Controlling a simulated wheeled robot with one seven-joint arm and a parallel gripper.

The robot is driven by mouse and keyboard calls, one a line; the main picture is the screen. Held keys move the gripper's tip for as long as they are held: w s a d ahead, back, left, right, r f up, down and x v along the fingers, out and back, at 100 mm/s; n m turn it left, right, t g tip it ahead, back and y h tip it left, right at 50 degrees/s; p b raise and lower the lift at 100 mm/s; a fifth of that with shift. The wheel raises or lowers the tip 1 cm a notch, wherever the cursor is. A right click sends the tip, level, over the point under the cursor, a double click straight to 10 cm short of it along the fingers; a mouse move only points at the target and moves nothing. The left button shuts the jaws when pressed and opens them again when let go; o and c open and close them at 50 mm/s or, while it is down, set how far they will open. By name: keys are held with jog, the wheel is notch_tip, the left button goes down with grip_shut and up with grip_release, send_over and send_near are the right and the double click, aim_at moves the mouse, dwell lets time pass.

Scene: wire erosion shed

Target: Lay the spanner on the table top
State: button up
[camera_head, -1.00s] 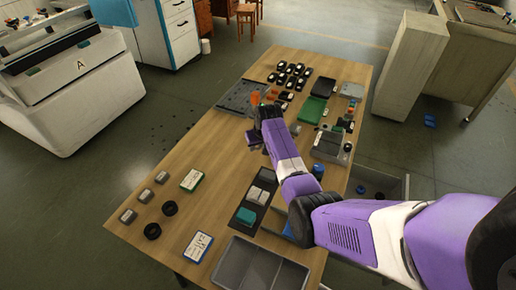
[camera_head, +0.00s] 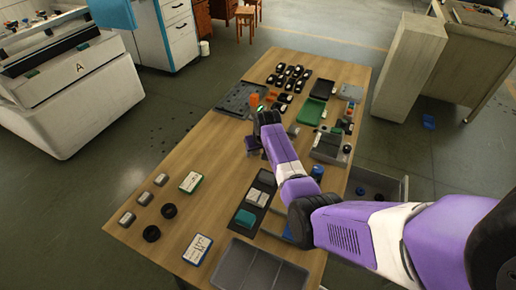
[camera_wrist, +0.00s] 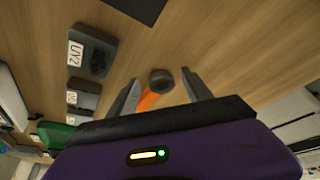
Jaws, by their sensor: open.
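In the wrist view, an orange-handled tool with a round dark grey end (camera_wrist: 161,80) shows between the fingers; it seems to be the spanner. The rest of its handle runs back under my gripper and is hidden. My gripper (camera_wrist: 160,77) is open, with one finger on each side of the tool. Whether the tool rests on the wood I cannot tell. In the head view, my gripper (camera_head: 252,144) is low over the middle of the table top (camera_head: 205,150), and the tool cannot be made out there.
Grey labelled blocks (camera_wrist: 91,52) lie left of the fingers in the wrist view. In the head view, a dark tray (camera_head: 237,101), an orange container (camera_head: 254,99) and a green tray (camera_head: 310,112) stand toward the far end. Bare wood lies left of my gripper.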

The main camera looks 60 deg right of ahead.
jog(key=v, duration=1.2)
jog(key=shift+w+d+r, duration=0.1)
